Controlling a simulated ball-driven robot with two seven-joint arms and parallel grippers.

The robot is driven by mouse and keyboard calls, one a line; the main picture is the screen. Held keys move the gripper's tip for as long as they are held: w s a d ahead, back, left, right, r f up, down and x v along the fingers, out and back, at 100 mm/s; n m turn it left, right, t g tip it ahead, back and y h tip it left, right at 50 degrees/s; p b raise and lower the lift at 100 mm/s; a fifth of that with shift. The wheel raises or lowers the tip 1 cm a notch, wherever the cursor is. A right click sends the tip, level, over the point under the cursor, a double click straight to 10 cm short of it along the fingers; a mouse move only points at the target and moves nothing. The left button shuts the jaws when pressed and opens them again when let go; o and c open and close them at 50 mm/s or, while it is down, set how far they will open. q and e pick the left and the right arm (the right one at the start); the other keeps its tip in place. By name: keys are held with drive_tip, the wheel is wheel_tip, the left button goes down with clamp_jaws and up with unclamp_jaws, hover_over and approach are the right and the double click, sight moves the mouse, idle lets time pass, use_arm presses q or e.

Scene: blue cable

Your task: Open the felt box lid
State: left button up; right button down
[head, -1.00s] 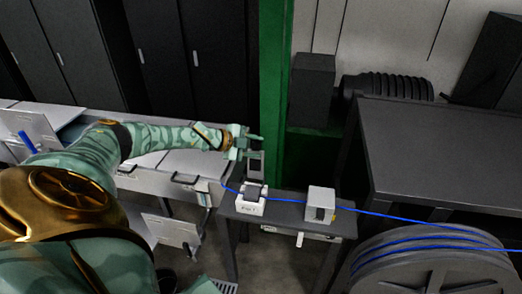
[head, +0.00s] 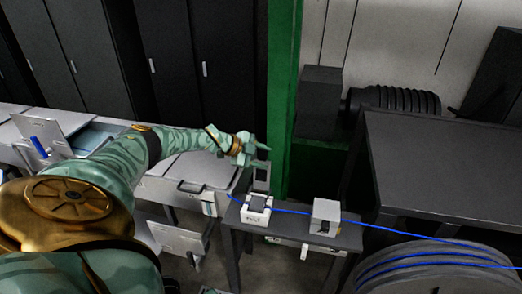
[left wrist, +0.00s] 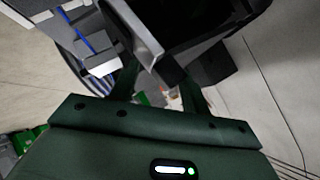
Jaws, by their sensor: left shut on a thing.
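The felt box (head: 257,216) is a small white box with a dark pad on top and a label in front. It stands on the grey side table's left part. Its lid (head: 261,178) is a narrow grey panel standing nearly upright behind the box. My left gripper (head: 258,156) is at the lid's upper end, shut on it; the exact contact is hard to make out. In the left wrist view, a light-edged grey panel (left wrist: 137,34) lies by the fingers, and a white box (left wrist: 102,63) shows beside it. My right gripper is not in view.
A blue cable (head: 290,211) runs from the felt box past a second white box (head: 325,215) to a large grey reel (head: 430,272). A green post (head: 284,90) stands close behind the gripper. A dark table (head: 440,165) is at right.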

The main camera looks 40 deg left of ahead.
use_arm(q)
drive_tip(key=shift+s+d+f, duration=0.1)
drive_tip(key=shift+s+f, duration=0.05)
drive_tip(key=shift+f, duration=0.25)
